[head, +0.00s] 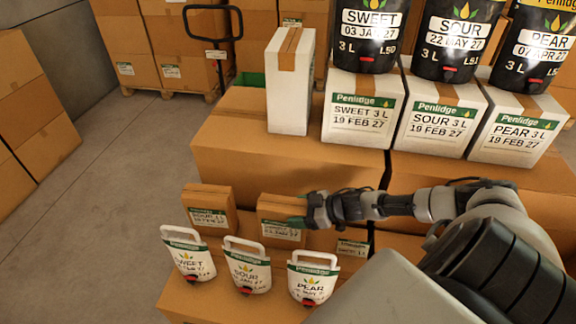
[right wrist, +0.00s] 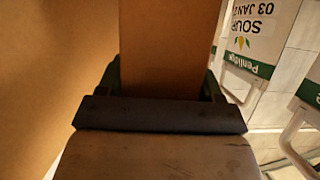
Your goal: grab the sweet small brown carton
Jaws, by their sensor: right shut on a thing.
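My right gripper (head: 303,219) reaches in from the right and is shut on the middle small brown carton (head: 279,209). In the right wrist view the carton (right wrist: 168,45) fills the space between the two fingers (right wrist: 165,85). Its label is too small to read surely. The left small brown carton (head: 209,205) stands apart from it; its label seems to read SOUR. A third small carton (head: 352,247) is mostly hidden behind my right arm. My left gripper is not in view.
White pouches SWEET (head: 188,256), SOUR (head: 247,268) and PEAR (head: 313,281) stand in front of the cartons. Behind, a big brown box (head: 235,165) bears white cartons such as SWEET 3 L (head: 358,115), with black pouches on top. Floor at left is clear.

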